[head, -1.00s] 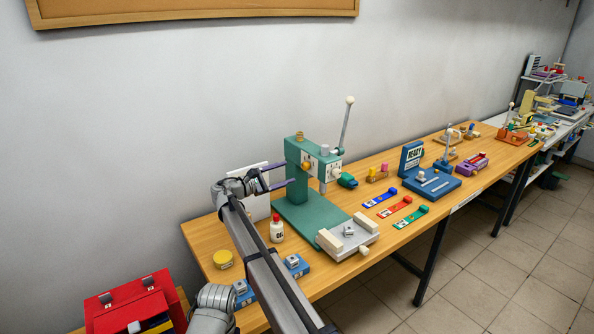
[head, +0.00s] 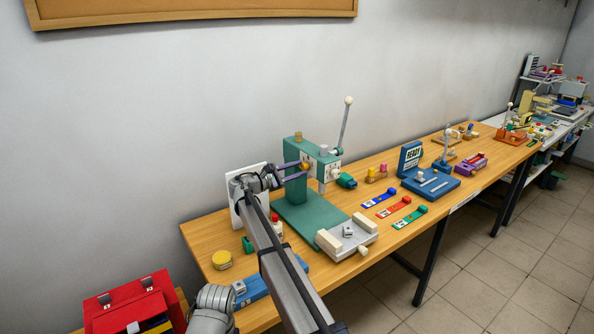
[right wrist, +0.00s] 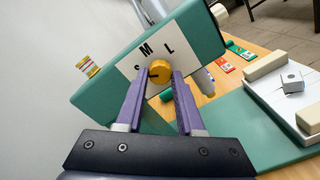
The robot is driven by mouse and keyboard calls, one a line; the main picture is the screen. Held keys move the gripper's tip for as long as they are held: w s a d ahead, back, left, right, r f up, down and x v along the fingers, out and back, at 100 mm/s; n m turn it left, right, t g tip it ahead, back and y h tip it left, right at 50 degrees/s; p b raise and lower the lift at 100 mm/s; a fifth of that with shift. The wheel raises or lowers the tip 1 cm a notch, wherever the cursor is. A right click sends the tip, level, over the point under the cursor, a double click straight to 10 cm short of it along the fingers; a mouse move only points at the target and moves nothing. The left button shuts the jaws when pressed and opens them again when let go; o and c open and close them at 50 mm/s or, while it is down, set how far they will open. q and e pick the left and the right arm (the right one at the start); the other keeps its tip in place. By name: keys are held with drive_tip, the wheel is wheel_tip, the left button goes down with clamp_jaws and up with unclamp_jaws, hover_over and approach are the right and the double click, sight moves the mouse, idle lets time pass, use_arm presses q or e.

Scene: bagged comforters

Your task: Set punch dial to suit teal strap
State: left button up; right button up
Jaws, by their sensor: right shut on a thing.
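The green punch press (head: 312,214) stands on the wooden table. Its white dial plate (right wrist: 172,48) carries the letters S, M and L, with M at the top of the arc. The yellow dial knob (right wrist: 160,71) sits between the purple fingertips of my right gripper (right wrist: 160,76), which is shut on it. In the head view my right gripper (head: 301,170) reaches the press head from the left. I cannot tell clearly which letter the knob points to. The teal-green strap (head: 409,217) lies at the table's front, beside a red strap (head: 393,208) and a blue strap (head: 379,198).
A grey plate with cream blocks (head: 347,238) stands in front of the press. The press lever (head: 344,124) rises behind its head. A blue device with a READY sign (head: 411,155) stands to the right. A yellow tin (head: 222,260) and a red box (head: 132,300) are at left.

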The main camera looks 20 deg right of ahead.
clamp_jaws()
drive_tip(key=shift+m, duration=0.3)
drive_tip(key=m, duration=0.5)
drive_tip(key=shift+m, duration=0.3)
drive_tip(key=m, duration=0.5)
drive_tip(key=shift+m, duration=0.4)
drive_tip(key=o, duration=0.6)
unclamp_jaws()
